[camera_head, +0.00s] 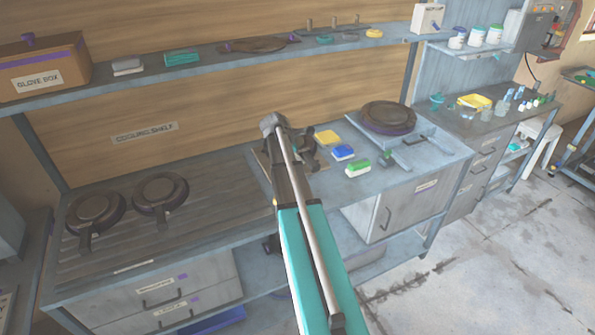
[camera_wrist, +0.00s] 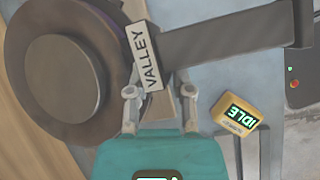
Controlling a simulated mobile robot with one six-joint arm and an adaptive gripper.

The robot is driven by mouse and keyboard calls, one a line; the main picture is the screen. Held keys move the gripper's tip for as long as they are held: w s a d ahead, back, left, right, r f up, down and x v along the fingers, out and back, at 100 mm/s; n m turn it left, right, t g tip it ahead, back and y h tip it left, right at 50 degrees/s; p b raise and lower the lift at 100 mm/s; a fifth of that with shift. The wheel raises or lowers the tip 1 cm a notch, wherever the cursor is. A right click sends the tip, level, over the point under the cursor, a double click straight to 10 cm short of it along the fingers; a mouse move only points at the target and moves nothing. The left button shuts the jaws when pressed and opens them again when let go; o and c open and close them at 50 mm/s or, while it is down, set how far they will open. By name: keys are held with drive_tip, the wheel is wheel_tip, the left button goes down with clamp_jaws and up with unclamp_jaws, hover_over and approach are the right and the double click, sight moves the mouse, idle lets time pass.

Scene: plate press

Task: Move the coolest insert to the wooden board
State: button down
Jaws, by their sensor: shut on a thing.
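A dark round insert (camera_wrist: 62,78) with a raised grey disc fills the left of the wrist view. A plate reading VALLEY (camera_wrist: 144,58) lies beside it. My gripper (camera_wrist: 159,104) is shut on a narrow part of this insert beside that plate. In the head view my arm mostly hides the gripper (camera_head: 303,148) and the held insert. A brown edge, seemingly the wooden board (camera_head: 262,160), shows left of my arm. Two dark round inserts, one at the far left (camera_head: 95,208) and one beside it (camera_head: 160,192), rest on the slatted surface. Another round dark piece (camera_head: 389,115) sits on the press at right.
A yellow block (camera_wrist: 235,114) reading IDLE lies close to my gripper. Yellow (camera_head: 327,137), blue (camera_head: 343,152) and green (camera_head: 358,167) blocks stand right of my arm. An upper shelf (camera_head: 210,66) runs along the wall. The slatted surface (camera_head: 215,210) has free room right of the two inserts.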

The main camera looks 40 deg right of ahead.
drive_tip(key=shift+w+d+f+b, duration=0.25)
drive_tip(key=shift+w+f+b, duration=0.15)
drive_tip(key=shift+f, duration=0.15)
drive_tip(key=shift+w+d+f+b, duration=0.25)
drive_tip(key=shift+w+f+b, duration=0.15)
drive_tip(key=shift+f, duration=0.15)
drive_tip(key=shift+w+d+f+b, duration=0.25)
drive_tip(key=shift+w+f+b, duration=0.2)
drive_tip(key=shift+f+b, duration=0.25)
drive_tip(key=shift+s+f+b, duration=0.1)
drive_tip(key=shift+f+b, duration=1.15)
drive_tip(key=shift+f, duration=0.15)
drive_tip(key=c, duration=0.5)
unclamp_jaws()
drive_tip(key=shift+a, duration=0.1)
